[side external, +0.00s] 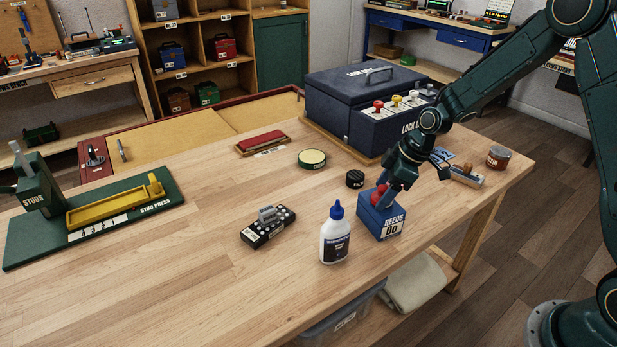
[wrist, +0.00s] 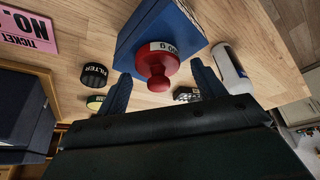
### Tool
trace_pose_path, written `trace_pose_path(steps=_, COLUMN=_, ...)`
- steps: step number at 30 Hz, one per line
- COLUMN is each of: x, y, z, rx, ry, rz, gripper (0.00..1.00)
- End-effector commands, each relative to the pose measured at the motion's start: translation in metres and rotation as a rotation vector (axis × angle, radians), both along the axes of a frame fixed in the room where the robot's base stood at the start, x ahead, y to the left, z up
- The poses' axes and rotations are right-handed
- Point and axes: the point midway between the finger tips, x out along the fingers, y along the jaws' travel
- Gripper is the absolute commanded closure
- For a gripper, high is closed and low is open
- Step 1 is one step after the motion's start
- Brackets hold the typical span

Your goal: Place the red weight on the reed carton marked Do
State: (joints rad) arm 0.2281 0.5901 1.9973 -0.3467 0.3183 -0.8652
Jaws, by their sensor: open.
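The blue reed carton (side external: 381,217) stands on the bench and carries a label that reads "REEDS DO". The red weight (side external: 378,195) is at the top of this carton, partly hidden by my gripper (side external: 388,190) in the side view. My gripper (wrist: 160,70) is open, with one finger on each side of the weight and a visible gap to both fingers.
A white glue bottle (side external: 335,237) stands close left of the carton. A black filter tin (side external: 355,179) is behind it. A dark blue lock box (side external: 360,100) with several coloured knobs is at the back. A jar (side external: 498,157) is at the right.

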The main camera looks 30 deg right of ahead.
Motion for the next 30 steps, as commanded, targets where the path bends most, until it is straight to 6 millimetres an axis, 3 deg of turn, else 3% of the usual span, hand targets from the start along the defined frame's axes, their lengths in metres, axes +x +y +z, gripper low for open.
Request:
trace_pose_path(steps=11, x=-0.006, y=-0.007, z=0.026, rx=-0.001, ry=-0.004, rz=-0.002, gripper=0.31)
trace_pose_path(steps=24, x=-0.024, y=-0.025, z=0.088, rx=-0.001, ry=-0.004, rz=-0.002, gripper=0.31)
trace_pose_path(steps=30, x=-0.03, y=-0.031, z=0.107, rx=0.0, ry=-0.002, rz=-0.002, gripper=0.31)
